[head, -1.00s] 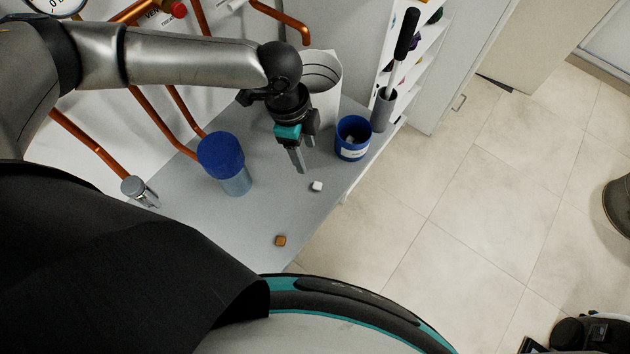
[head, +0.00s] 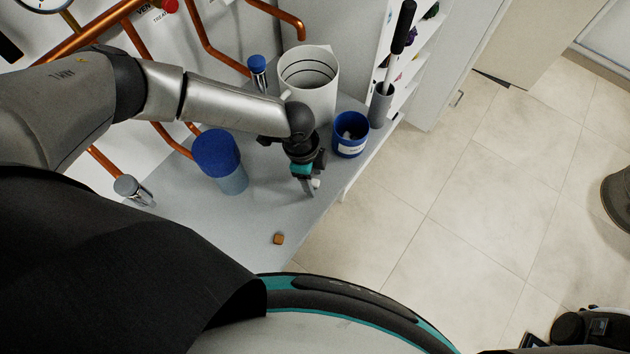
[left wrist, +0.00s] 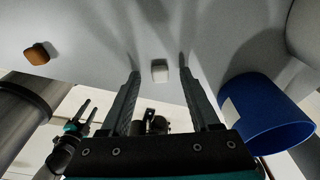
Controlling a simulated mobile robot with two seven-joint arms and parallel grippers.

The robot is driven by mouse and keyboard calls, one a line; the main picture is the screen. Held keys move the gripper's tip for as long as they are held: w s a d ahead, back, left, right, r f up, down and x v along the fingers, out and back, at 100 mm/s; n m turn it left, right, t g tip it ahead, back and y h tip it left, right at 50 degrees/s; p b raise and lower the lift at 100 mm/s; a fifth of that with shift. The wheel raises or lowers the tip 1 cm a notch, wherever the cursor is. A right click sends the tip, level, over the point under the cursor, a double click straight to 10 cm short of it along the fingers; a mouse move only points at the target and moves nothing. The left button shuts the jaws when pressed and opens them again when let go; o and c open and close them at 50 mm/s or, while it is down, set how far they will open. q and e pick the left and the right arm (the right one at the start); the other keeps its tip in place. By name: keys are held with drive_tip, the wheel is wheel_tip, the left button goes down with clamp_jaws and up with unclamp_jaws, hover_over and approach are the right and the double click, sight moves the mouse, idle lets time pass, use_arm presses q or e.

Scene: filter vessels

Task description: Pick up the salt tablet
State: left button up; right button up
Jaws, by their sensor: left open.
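An orange-brown block (head: 279,239) lies nearer on the bench (head: 255,215). A blue tub (head: 350,135) with white pieces stands to the right of my gripper. A blue-capped bottle (head: 218,160) stands to its left, a white vessel (head: 310,85) behind it.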

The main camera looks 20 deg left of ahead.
use_arm(q)
clamp_jaws()
idle(0.6)
